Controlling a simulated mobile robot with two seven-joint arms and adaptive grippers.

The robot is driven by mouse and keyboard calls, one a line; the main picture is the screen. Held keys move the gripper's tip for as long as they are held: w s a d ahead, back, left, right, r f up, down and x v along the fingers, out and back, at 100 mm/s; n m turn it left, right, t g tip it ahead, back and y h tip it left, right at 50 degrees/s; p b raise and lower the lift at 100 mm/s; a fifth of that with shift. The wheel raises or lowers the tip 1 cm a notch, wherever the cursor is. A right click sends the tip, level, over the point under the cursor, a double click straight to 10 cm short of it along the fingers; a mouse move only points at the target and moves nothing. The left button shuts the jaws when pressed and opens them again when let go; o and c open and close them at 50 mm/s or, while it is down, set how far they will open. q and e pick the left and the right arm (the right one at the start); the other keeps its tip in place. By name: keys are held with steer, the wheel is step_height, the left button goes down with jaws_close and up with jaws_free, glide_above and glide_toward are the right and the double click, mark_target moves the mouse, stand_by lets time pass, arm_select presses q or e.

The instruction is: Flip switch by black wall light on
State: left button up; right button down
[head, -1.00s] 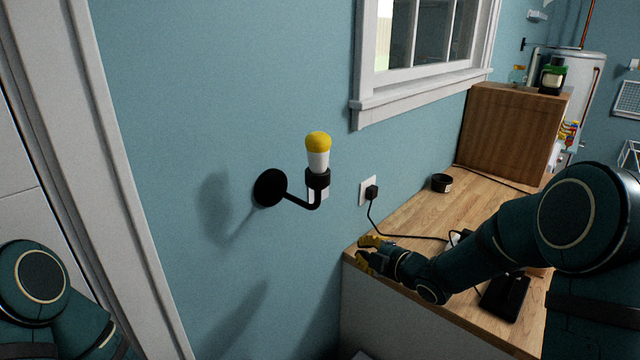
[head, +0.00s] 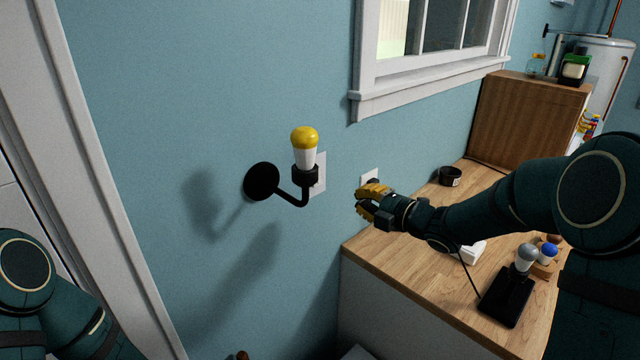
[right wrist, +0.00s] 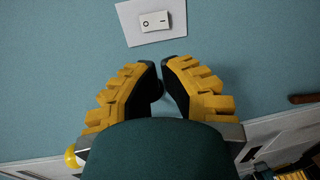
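The black wall light (head: 262,182) has an upright white bulb with a yellow top. The white switch plate (head: 320,173) is on the wall just behind and right of it, partly covered by the lamp. In the right wrist view the switch plate (right wrist: 154,22), with its white rocker, is beyond the fingertips. My right gripper (head: 364,201) is in front of the wall, right of the switch plate. In the right wrist view its yellow fingers (right wrist: 162,68) are empty, with a narrow gap between the tips.
A white outlet plate (head: 369,177) is behind my right gripper. The wooden counter (head: 385,245) is below my right arm, with a black stand (head: 507,295), two bulbs and a small black cup (head: 451,176). A window and white door frame flank the wall.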

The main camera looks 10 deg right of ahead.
mark_target(321, 184)
steer(key=shift+w+a, duration=0.1)
steer(key=p+x, duration=0.2)
steer(key=x, duration=1.1)
steer(key=shift+w+a, duration=0.15)
steer(key=shift+w, duration=0.2)
steer(key=shift+f, duration=0.1)
steer(key=t+b, duration=0.1)
steer(key=b, duration=0.4)
steer(key=t+y+b, duration=0.1)
steer(key=b, duration=0.3)
steer(key=shift+w+f+b, duration=0.3)
steer(key=shift+b, duration=0.05)
steer(key=shift+s+a+r+p, duration=0.1)
steer(key=shift+r+p, duration=0.15)
steer(key=shift+p, duration=0.05)
steer(key=shift+s, duration=0.2)
steer(key=v, duration=1.1)
steer(key=shift+s+d, duration=0.2)
steer(key=shift+d, duration=0.05)
steer(key=shift+f, duration=0.15)
